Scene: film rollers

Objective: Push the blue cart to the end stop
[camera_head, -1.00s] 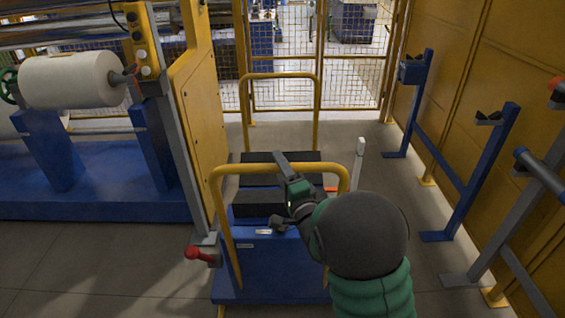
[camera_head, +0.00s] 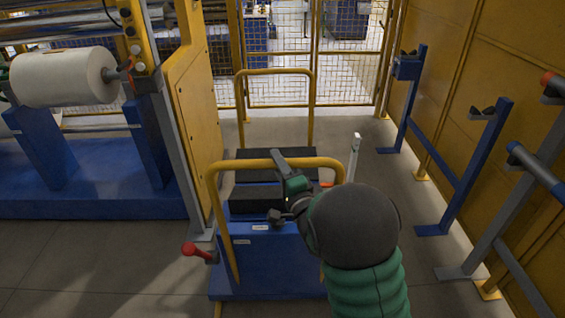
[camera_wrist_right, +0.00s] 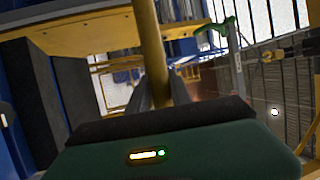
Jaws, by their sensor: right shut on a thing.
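The blue cart (camera_head: 265,262) stands in the lower middle of the head view, with a yellow near handle, a yellow far handle (camera_head: 275,74) and black pads on top. My right gripper (camera_head: 278,160) is shut on the near handle (camera_head: 240,166) at its top bar. In the right wrist view the yellow bar (camera_wrist_right: 152,55) runs up from between the gripper's dark fingers. My right forearm hides the cart's right side. My left gripper is out of view.
A yellow mesh fence (camera_head: 340,75) closes off the far end. A yellow machine panel (camera_head: 195,115) and a red-knobbed lever (camera_head: 196,250) are close on the left. Blue roller stands (camera_head: 478,165) line the right wall. Floor is free between the cart and the fence.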

